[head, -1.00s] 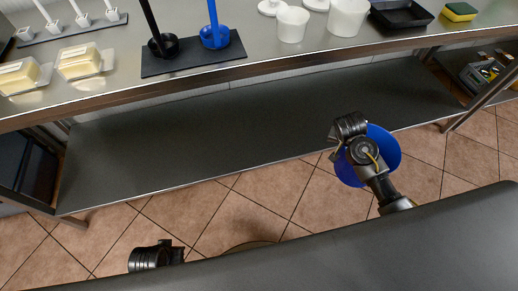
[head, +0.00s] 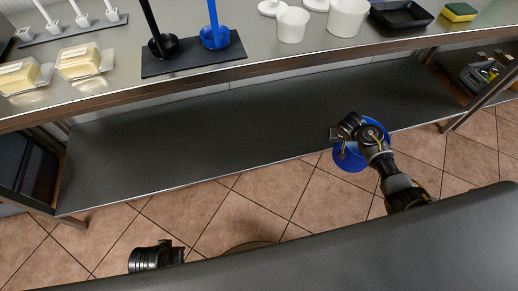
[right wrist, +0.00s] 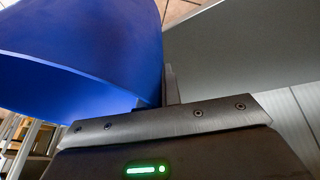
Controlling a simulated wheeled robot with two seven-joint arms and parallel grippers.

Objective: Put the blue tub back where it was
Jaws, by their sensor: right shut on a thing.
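The blue tub (head: 352,161) is in my right gripper (head: 344,137), at the front edge of the lower grey shelf (head: 230,125). My right arm covers much of the tub in the head view. In the right wrist view the tub (right wrist: 85,50) fills the upper left, and its wall is between the fingers of my right gripper (right wrist: 170,90). My left gripper (head: 172,254) is low at the left, apart from the tub; its fingertips are too unclear to read.
The metal counter (head: 270,62) above the shelf carries white tubs (head: 347,17), a black tray (head: 401,13), a sponge (head: 459,11), butter dishes (head: 80,62) and ladles on a dark mat (head: 190,58). The lower shelf looks bare. A crate (head: 482,75) stands at the right.

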